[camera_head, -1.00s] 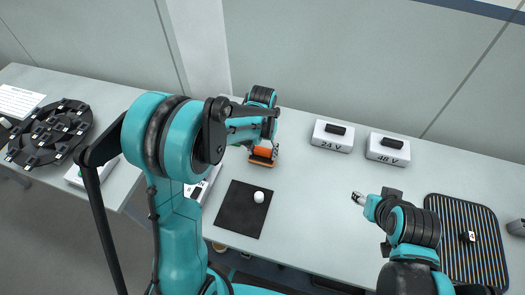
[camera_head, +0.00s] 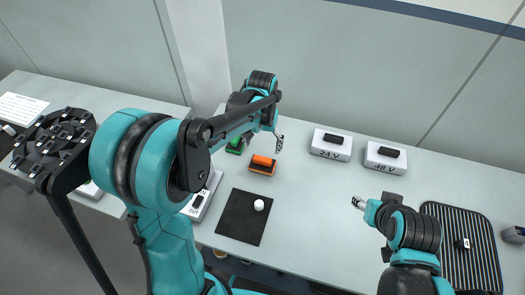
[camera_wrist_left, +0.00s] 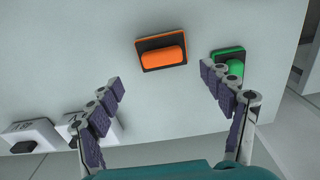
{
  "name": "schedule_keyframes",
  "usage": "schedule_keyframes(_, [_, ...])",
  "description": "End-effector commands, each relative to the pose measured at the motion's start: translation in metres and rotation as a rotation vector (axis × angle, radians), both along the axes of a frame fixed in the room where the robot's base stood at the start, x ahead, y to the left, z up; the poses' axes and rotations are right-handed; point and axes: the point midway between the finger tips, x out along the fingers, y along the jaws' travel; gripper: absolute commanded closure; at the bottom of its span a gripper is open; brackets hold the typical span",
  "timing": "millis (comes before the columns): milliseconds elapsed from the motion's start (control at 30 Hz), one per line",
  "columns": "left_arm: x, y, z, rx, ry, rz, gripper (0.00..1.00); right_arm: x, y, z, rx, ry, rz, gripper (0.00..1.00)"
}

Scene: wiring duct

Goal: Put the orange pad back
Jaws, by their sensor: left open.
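The orange pad (camera_head: 262,161) rests on a black base with an orange edge (camera_head: 262,171), on the table behind the black mat. In the left wrist view the orange pad (camera_wrist_left: 163,56) lies along its orange-rimmed base (camera_wrist_left: 141,46), apart from my fingers. My left gripper (camera_head: 280,143) is open and empty, above and beside the pad. Its two spread fingers also show in the left wrist view (camera_wrist_left: 163,86), with bare table between them. My right gripper (camera_head: 358,201) is over the table at the right; I cannot tell its opening.
A green pad (camera_wrist_left: 234,66) on its own base is close beside the orange one. Boxes marked 24 V (camera_head: 331,147) and 48 V (camera_head: 384,157) stand at the back. The black mat (camera_head: 238,222) holds a white knob (camera_head: 259,205). The table's middle is clear.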

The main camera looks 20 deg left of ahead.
Motion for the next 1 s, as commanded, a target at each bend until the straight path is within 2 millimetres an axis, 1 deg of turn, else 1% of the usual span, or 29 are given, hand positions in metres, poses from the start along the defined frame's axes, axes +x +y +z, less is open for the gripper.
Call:
schedule_keyframes(33, [0.000,0.000,0.011,0.000,0.000,0.000,0.20,0.000,0.000,0.004,0.000,0.000,0.000,0.50])
schedule_keyframes(100, [0.000,0.000,0.019,0.000,0.000,0.000,0.20,0.000,0.000,0.006,0.000,0.000,0.000,0.50])
schedule_keyframes(233, [-0.001,0.000,0.029,0.000,-0.004,0.000,0.20,0.000,0.000,0.008,0.000,0.000,0.000,0.50])
schedule_keyframes(367, [-0.014,0.003,0.044,-0.002,-0.047,0.003,0.20,0.000,0.000,0.008,0.000,0.000,0.000,0.50])
schedule_keyframes(467, [-0.036,0.007,0.062,-0.004,-0.119,0.007,0.20,0.000,0.000,0.008,0.000,0.000,0.000,0.50])
schedule_keyframes(533, [-0.054,0.011,0.074,-0.006,-0.183,0.012,0.20,0.000,0.000,0.008,0.000,0.000,0.000,0.50])
schedule_keyframes(600, [-0.074,0.014,0.083,-0.008,-0.250,0.016,0.20,0.000,0.000,0.008,0.000,0.000,0.000,0.50])
schedule_keyframes(700, [-0.101,0.018,0.092,-0.009,-0.346,0.021,0.20,0.000,0.000,0.008,0.000,0.000,0.000,0.50])
schedule_keyframes(800, [-0.125,0.022,0.094,-0.009,-0.437,0.027,0.20,0.000,0.000,0.008,0.000,0.000,0.000,0.50])
schedule_keyframes(900, [-0.144,0.024,0.091,-0.009,-0.515,0.030,0.20,0.000,0.000,0.008,0.000,0.000,0.000,0.50])
schedule_keyframes(1000, [-0.156,0.026,0.088,-0.008,-0.572,0.032,0.20,0.000,0.000,0.008,0.000,0.000,0.000,0.50])
